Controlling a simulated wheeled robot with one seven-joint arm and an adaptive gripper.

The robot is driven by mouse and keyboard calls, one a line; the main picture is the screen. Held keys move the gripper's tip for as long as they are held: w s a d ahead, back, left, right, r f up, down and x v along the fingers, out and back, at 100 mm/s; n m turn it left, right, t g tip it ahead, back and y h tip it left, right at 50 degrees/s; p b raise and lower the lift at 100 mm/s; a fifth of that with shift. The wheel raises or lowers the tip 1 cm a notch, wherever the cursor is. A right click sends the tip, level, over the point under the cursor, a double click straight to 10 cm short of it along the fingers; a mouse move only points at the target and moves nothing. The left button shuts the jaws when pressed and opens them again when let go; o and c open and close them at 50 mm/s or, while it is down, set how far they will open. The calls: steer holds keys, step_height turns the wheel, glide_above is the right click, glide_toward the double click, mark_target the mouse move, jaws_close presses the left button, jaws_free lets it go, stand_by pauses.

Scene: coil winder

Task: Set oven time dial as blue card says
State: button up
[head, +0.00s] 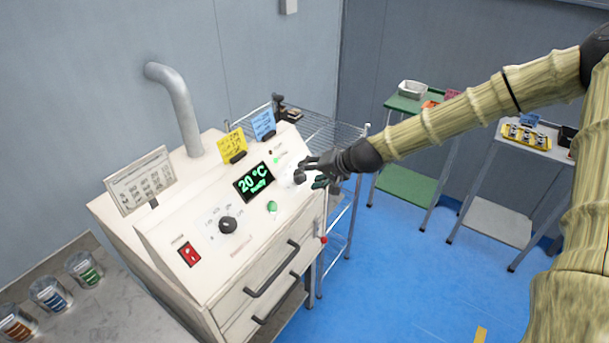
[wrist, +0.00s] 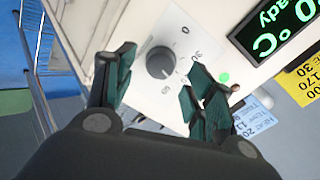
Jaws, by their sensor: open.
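The time dial (wrist: 160,62) is a dark round knob on a white plate, with 0, 30 and 60 printed around it. In the head view my gripper hides it. My gripper (wrist: 161,66) is open, its green-padded fingers on either side of the dial in the wrist picture; I cannot tell whether they touch it. In the head view my gripper (head: 311,177) is at the right end of the oven panel. The blue card (head: 263,124) stands on top of the oven; it also shows in the wrist view (wrist: 254,118), partly hidden, its writing not fully legible.
The oven (head: 155,235) has a display (head: 253,182) reading 20 °C Ready, another black dial (head: 228,225), a green button (head: 272,207) and a red switch (head: 188,254). A yellow card (head: 232,144) stands beside the blue one. A wire rack (head: 335,135) is behind the arm.

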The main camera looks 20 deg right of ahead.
mark_target(301, 178)
steer(key=shift+p+x, duration=0.3)
steer(key=shift+x, duration=1.1)
steer(key=shift+c, duration=0.2)
steer(key=c, duration=1)
